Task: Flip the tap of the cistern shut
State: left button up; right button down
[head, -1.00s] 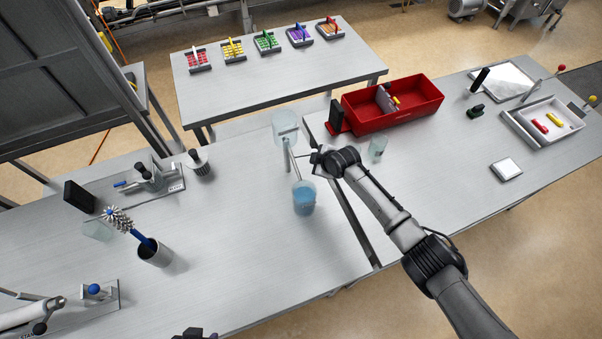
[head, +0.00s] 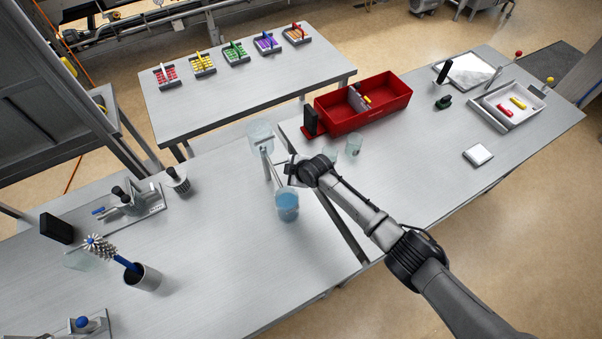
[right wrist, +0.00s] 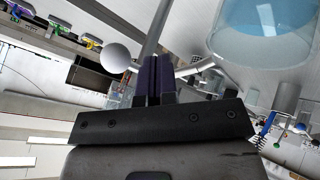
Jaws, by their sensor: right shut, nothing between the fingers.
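The cistern (head: 261,138) is a clear tank on a grey post near the table's right end. A clear beaker with blue liquid (head: 287,204) stands below and in front of it. My right gripper (head: 290,170) is beside the post, between tank and beaker height in the picture. In the right wrist view its dark fingers (right wrist: 154,78) are together and empty. A pale ball knob (right wrist: 116,58) shows just left of the fingers, apart from them in the picture. Whether it is the tap's handle, and the tap's position, I cannot tell. My left gripper is out of view.
A red bin (head: 365,110) and two small clear glasses, one of them the right-hand glass (head: 355,146), stand beyond my right arm. A brush in a steel cup (head: 143,278) stands at the left. The table between cup and beaker is clear.

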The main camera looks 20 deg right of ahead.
jog(key=s, duration=0.1)
jog(key=s+p, duration=0.2)
jog(key=shift+s+a, duration=0.15)
jog(key=shift+a, duration=0.1)
jog(key=shift+s+d+r+b, duration=0.15)
jog(key=shift+s+d+b, duration=0.2)
jog(key=shift+s, duration=0.15)
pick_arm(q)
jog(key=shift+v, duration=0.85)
pick_arm(e)
jog(key=v, duration=0.8)
jog(key=shift+w+d+r, duration=0.15)
jog(key=shift+d+r, duration=0.05)
jog(key=shift+r, duration=0.1)
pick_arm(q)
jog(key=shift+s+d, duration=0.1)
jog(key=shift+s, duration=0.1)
